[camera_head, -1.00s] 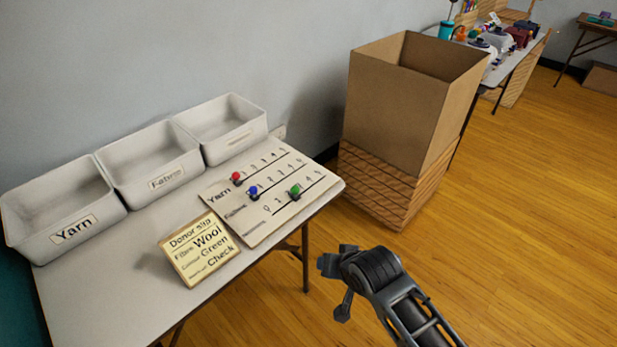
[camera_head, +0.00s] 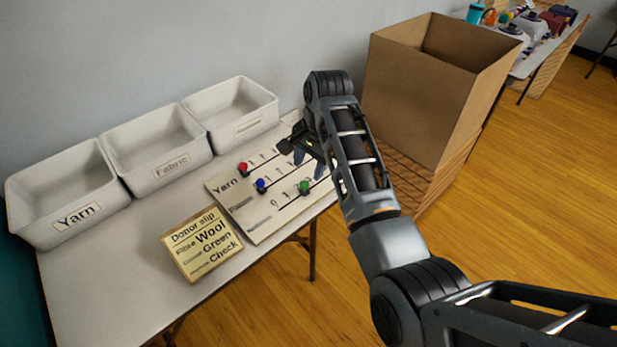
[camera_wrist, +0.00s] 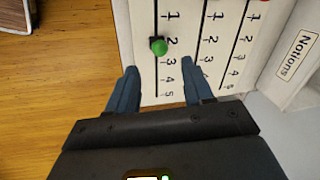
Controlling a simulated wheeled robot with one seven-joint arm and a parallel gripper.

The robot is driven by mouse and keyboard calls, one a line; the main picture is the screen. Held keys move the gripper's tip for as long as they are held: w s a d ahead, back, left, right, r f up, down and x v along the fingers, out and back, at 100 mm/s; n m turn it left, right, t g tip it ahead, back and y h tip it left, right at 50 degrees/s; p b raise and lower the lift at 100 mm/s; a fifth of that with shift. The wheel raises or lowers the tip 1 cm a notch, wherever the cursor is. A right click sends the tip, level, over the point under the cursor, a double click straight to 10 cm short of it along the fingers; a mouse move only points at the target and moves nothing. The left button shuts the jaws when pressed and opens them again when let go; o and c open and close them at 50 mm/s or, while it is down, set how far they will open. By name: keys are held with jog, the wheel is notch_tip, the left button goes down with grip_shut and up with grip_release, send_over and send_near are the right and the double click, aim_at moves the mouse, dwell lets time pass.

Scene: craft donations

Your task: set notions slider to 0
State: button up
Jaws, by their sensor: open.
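The slider board (camera_head: 250,222) lies on the table with three tracks. The green knob (camera_head: 305,187) is on the track nearest the table's front edge, the notions row by its order; its label is too small to read. In the wrist view the green knob (camera_wrist: 158,47) sits beside the 2 mark. My gripper (camera_head: 308,160) is over the high-number end of the board. In the wrist view its open fingers (camera_wrist: 160,75) point toward the green knob, one to each side of its track, with nothing between them.
A red knob (camera_head: 243,168) and a blue knob (camera_head: 261,185) sit on the other tracks. A donor slip (camera_head: 202,243) lies in front of the board. Yarn (camera_head: 70,205), Fabric (camera_head: 158,158) and Notions (camera_wrist: 290,55) bins stand behind. A cardboard box (camera_head: 420,100) stands to the right.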

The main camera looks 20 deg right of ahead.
aim_at(305, 182)
jog(key=f, duration=0.4)
jog(key=w+f, duration=0.1)
jog(key=f, duration=0.1)
jog(key=shift+a+f, duration=0.3)
jog(key=shift+a, duration=0.05)
jog(key=shift+c, duration=0.2)
grip_shut()
